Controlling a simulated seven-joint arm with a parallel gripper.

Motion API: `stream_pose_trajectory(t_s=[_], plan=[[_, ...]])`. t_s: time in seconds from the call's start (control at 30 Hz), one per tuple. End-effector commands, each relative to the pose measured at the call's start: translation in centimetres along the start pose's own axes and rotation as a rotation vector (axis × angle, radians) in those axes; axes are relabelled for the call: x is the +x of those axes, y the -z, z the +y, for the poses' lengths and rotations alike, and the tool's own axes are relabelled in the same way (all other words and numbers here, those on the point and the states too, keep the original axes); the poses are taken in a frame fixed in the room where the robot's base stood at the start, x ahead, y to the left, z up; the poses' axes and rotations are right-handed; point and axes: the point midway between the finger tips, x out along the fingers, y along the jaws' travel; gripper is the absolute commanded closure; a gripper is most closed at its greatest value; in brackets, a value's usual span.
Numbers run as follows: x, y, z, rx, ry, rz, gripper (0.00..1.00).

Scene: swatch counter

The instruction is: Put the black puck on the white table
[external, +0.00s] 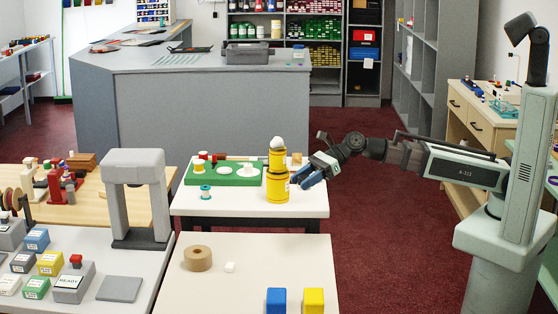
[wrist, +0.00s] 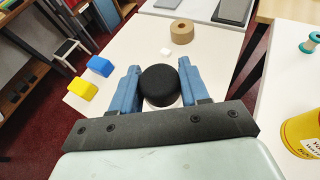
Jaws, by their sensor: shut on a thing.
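The black puck (wrist: 159,82) sits between the two blue fingers of my gripper (wrist: 160,88) in the wrist view, and the gripper is shut on it. In the external view my gripper (external: 308,174) is at the right edge of the middle white table (external: 240,206), just right of the stacked yellow cans. I cannot make out the puck there. A second white table (external: 250,268) stands in front; its white top (wrist: 208,62) shows beyond the puck in the wrist view.
The front table holds a tape roll (external: 198,258), a white cube (external: 230,267), a blue block (external: 276,300) and a yellow block (external: 314,300); its middle is clear. The middle table holds yellow cans (external: 277,187), a green board (external: 220,180) and a teal spool (external: 206,192).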

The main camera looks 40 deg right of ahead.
Motion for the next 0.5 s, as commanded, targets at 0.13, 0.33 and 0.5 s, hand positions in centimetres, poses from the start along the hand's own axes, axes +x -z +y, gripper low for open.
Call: stream_pose_trajectory(t_s=[0.13, 0.33, 0.5], plan=[[-1.3, -3.5, -0.1, -0.003, 0.001, -0.003, 0.84], [-2.9, -7.5, -0.1, -0.002, 0.000, -0.002, 0.84], [-4.1, -10.1, -0.1, -0.002, 0.000, -0.001, 0.84]])
